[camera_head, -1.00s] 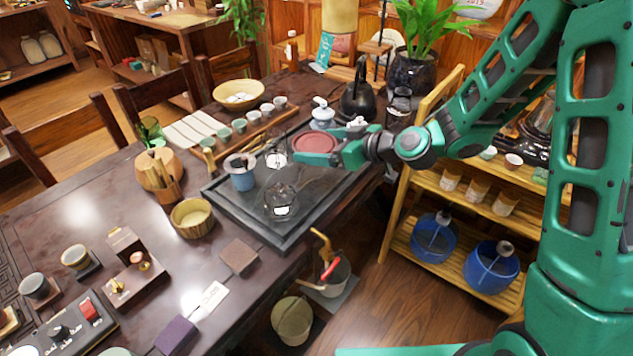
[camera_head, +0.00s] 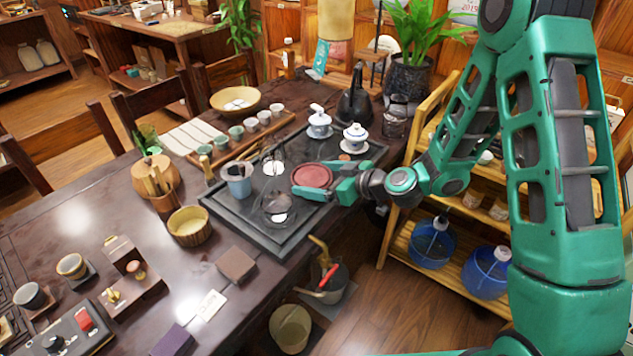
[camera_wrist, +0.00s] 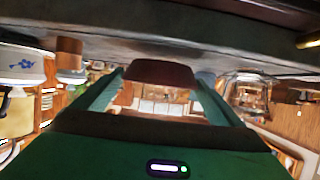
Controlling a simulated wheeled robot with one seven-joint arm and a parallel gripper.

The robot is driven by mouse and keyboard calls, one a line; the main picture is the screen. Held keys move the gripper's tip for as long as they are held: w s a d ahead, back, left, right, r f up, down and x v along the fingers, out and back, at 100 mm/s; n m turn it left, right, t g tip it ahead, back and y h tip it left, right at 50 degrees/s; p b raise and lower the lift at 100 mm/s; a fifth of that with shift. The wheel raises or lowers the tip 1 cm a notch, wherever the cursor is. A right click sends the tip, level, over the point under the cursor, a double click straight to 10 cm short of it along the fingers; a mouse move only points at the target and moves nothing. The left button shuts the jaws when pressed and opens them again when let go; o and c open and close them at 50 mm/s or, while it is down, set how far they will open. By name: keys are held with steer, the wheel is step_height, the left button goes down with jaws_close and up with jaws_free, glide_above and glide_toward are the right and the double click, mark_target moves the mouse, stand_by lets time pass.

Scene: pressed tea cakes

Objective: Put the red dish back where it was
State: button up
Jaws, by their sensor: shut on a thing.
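The red dish (camera_head: 311,175) is round and shallow. My gripper (camera_head: 318,184) is shut on its right side, at the right part of the dark tea tray (camera_head: 240,217). In the wrist view the dish (camera_wrist: 160,73) sits between the two green fingers (camera_wrist: 158,90). The dish looks roughly level and low over the tray; I cannot tell whether it touches the tray. A clear glass vessel (camera_head: 278,205) stands close at its lower left.
Two lidded blue-and-white cups, one farther back (camera_head: 319,123) and one nearer (camera_head: 354,138), stand behind the dish. A glass jar (camera_head: 395,120) and black kettle (camera_head: 354,104) stand beyond. A blue-grey cup (camera_head: 237,181) is at left. A shelf (camera_head: 405,232) stands to the right.

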steer(key=shift+f, duration=0.6)
steer(key=o, duration=1.1)
steer(key=shift+f, duration=0.1)
